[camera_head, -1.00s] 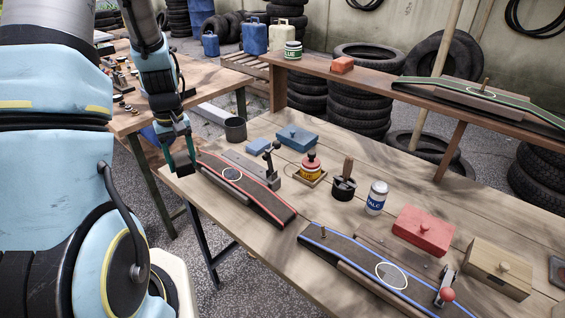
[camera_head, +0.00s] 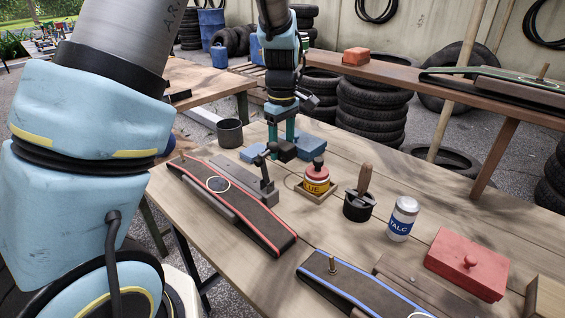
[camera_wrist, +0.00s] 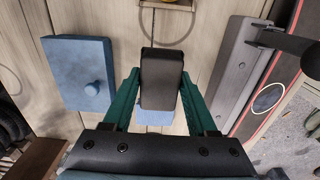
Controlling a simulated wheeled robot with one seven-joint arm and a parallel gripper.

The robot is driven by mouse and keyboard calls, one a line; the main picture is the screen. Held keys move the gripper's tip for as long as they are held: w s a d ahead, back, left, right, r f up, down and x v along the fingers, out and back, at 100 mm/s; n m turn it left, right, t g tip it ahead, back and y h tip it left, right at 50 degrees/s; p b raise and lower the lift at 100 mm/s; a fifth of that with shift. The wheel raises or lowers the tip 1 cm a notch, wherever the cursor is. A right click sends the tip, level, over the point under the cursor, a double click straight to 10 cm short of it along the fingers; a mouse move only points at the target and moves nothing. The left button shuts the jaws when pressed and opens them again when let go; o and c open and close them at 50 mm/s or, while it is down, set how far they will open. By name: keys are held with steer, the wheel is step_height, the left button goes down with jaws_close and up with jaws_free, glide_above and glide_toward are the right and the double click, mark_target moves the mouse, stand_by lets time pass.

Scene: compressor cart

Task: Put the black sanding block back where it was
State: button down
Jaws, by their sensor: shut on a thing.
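The black sanding block (camera_wrist: 161,78) is held between the green fingers of my gripper (camera_wrist: 158,92) in the wrist view. In the head view my gripper (camera_head: 282,140) points down over the far left part of the workbench, with the black block at its tips. A plain blue block (camera_wrist: 153,116) shows below and behind the held block in the wrist view, lower than the fingers. A blue lidded box with a knob (camera_wrist: 80,75) lies to the left there; in the head view the box (camera_head: 315,147) is partly hidden by my gripper.
A red-edged sanding belt (camera_head: 228,203) and a grey clamp base with a lever (camera_head: 240,178) stand near the gripper. A glue pot (camera_head: 316,180), black pot (camera_head: 359,205), talc bottle (camera_head: 402,218) and red box (camera_head: 467,264) stand to the right. A dark cup (camera_head: 229,133) is at left.

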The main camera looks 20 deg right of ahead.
mark_target(282, 171)
steer(key=shift+f, duration=2.4)
steer(key=shift+f, duration=0.1)
steer(key=shift+c, duration=1)
jaws_free()
